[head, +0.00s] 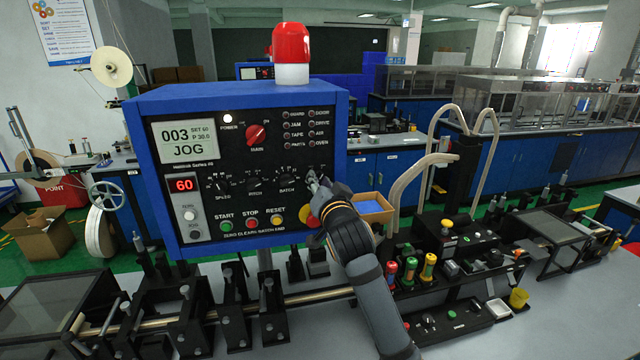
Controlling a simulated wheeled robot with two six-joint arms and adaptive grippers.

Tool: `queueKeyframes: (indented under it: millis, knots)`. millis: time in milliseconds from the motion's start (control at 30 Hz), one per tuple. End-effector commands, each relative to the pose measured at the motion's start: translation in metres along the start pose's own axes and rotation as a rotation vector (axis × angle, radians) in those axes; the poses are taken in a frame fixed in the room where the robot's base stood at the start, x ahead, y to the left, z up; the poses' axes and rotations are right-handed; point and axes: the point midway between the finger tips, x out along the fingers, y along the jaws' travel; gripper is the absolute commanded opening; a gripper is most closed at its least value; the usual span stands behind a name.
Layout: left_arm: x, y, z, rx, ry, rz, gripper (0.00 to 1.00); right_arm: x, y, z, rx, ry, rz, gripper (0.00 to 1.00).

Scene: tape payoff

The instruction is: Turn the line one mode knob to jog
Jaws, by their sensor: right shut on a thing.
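The blue control panel (335,112) stands in the middle of the view, with a screen (184,141) that reads 003 and JOG. The mode knob (313,178) is at the right end of the lower knob row, mostly hidden by my right gripper. My right gripper (318,188) is shut on this knob, its arm reaching up from the lower right. The knob's pointer direction cannot be made out clearly. My left gripper is not in view.
Other knobs labelled speed (219,187), pitch (253,185) and batch (287,183) sit left of the gripper. A red main switch (256,135) is above. Start (226,224), stop (251,223) and reset (276,220) buttons are below. A red beacon (291,44) tops the panel.

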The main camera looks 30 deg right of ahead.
Motion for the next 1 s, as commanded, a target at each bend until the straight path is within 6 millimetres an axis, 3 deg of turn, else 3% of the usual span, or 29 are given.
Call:
queueKeyframes:
  millis: [200, 233, 267, 567, 1000]
  knots:
    - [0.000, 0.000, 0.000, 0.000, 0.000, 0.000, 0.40, 0.000, 0.000, 0.000, 0.001, -0.001, 0.000, 0.00]
    - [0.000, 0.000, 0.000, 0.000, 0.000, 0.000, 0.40, 0.000, 0.000, 0.000, 0.001, -0.001, 0.000, 0.31]
    - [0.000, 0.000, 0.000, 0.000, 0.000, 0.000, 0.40, 0.000, 0.000, 0.000, 0.001, -0.001, 0.000, 0.34]
    - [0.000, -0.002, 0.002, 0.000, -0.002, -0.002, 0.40, -0.002, 0.000, 0.000, 0.000, -0.001, 0.000, 0.34]
    - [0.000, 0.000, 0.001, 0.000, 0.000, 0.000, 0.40, -0.070, 0.000, 0.001, 0.001, -0.002, -0.001, 0.34]
